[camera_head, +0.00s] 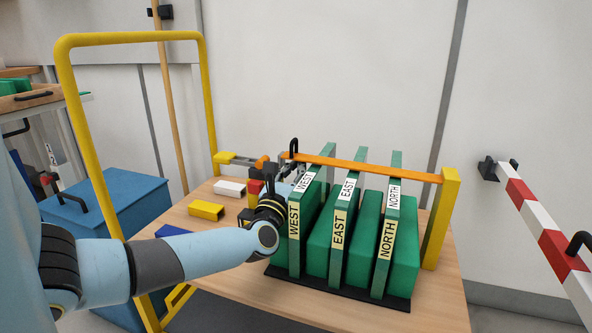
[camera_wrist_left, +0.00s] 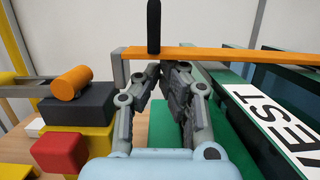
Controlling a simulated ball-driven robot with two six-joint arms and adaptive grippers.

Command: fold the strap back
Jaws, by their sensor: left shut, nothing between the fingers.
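The orange strap (camera_head: 370,168) runs straight across above the green frames, its right end at the yellow post (camera_head: 440,220). A black upright handle (camera_head: 293,148) stands at its left end. In the left wrist view the strap (camera_wrist_left: 225,54) crosses ahead, with the handle (camera_wrist_left: 154,26) rising above it. My left gripper (camera_head: 272,170) is at the strap's left end. In the left wrist view its fingertips (camera_wrist_left: 163,70) are shut and empty, just below the handle in the picture; I cannot tell whether they touch it. The frames (camera_head: 345,235) stand upright, labelled WEST, EAST and NORTH.
The frames stand on a black base (camera_head: 340,290) on the wooden table. Yellow (camera_head: 206,210), white (camera_head: 229,188) and red blocks lie left of them. A yellow rail (camera_head: 130,38) arches at the left. A red-and-white barrier (camera_head: 540,230) slants at the right.

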